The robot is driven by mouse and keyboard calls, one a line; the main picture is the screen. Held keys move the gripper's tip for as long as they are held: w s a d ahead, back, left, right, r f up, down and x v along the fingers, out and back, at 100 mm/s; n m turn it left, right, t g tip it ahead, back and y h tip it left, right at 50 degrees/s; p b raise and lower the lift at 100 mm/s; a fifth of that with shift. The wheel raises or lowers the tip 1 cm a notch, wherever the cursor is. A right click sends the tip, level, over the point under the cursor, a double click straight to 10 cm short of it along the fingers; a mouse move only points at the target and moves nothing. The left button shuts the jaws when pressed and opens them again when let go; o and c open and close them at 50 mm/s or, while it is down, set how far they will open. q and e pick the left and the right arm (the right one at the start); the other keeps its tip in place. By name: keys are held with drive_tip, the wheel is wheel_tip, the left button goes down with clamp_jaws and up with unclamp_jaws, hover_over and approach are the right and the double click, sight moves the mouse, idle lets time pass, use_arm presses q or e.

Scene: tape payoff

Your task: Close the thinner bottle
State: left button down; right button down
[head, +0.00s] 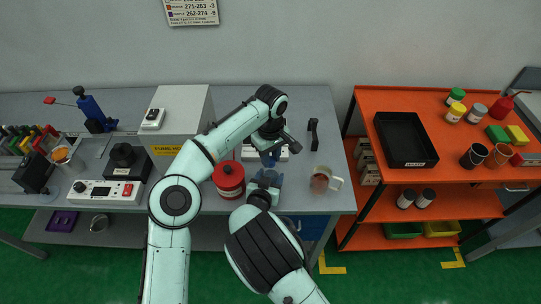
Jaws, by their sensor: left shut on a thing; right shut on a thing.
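A small blue-grey thing (269,158), which looks like the thinner bottle, is between my two grippers, largely hidden by them. My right gripper (266,178) is shut on it from the near side. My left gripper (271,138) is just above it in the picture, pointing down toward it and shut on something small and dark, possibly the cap. I cannot tell whether the cap touches the bottle's neck.
A red can (228,175) with a dark top stands left of the grippers. A cup with brownish contents (321,180) and a black upright item (313,134) are to the right. A grey box (181,112) stands behind left. An orange cart (437,100) holds a black tray (405,139).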

use_arm(q)
drive_tip(key=m, duration=2)
drive_tip(key=shift+m, duration=0.3)
drive_tip(key=m, duration=1)
drive_tip(key=shift+f+m, duration=0.1)
drive_tip(key=shift+m, duration=0.2)
drive_tip(key=m, duration=1)
drive_tip(key=shift+m, duration=0.3)
drive_tip(key=c, duration=0.8)
unclamp_jaws()
